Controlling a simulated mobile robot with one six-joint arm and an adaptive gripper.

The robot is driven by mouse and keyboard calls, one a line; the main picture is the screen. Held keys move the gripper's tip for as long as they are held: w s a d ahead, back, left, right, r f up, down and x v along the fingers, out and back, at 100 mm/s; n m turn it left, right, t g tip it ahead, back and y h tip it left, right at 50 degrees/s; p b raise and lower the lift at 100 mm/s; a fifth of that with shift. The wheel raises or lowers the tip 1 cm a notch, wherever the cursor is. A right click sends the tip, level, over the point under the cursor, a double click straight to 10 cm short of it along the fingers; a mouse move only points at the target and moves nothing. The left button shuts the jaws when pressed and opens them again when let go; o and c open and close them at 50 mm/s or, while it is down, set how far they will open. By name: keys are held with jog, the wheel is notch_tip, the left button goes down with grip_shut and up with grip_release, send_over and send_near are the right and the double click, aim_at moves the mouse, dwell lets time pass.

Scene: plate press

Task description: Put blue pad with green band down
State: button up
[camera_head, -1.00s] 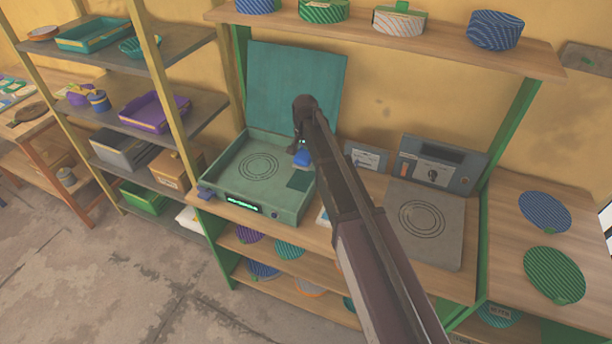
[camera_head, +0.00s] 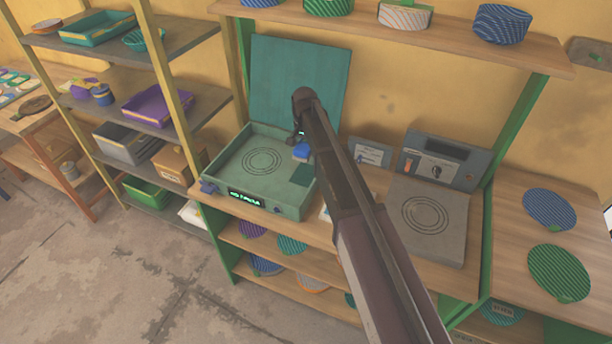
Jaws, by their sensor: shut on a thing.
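A small blue pad (camera_head: 301,151) shows just below the end of my arm, over the right part of the open teal press box. A green band on it cannot be made out at this size. My gripper (camera_head: 299,137) is shut on the blue pad, and its fingers are mostly hidden by the arm. The teal press (camera_head: 222,184) has its lid (camera_head: 297,85) raised, a ring mark on its bed and a darker green square at the bed's right. I cannot tell whether the pad touches the bed.
Right of my arm stands a grey plate with rings (camera_head: 428,213) and a control box (camera_head: 443,160) behind it. Striped discs (camera_head: 559,273) lie on the right table. A shelf rack (camera_head: 158,60) stands at left, and a shelf with round tins (camera_head: 501,24) runs above.

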jog(key=b, duration=0.6)
send_over(305, 175)
notch_tip(305, 175, down, 6)
jog(key=shift+w+f, duration=0.1)
jog(key=shift+f, duration=0.05)
dwell(0.4)
jog(key=shift+f+b, duration=1.9)
jog(key=shift+b, duration=0.15)
jog(key=shift+f, duration=0.1)
jog(key=o, duration=0.8)
jog(key=shift+r, duration=0.25)
notch_tip(305, 175, up, 12)
jog(key=p, duration=1.2)
jog(key=shift+f, duration=0.1)
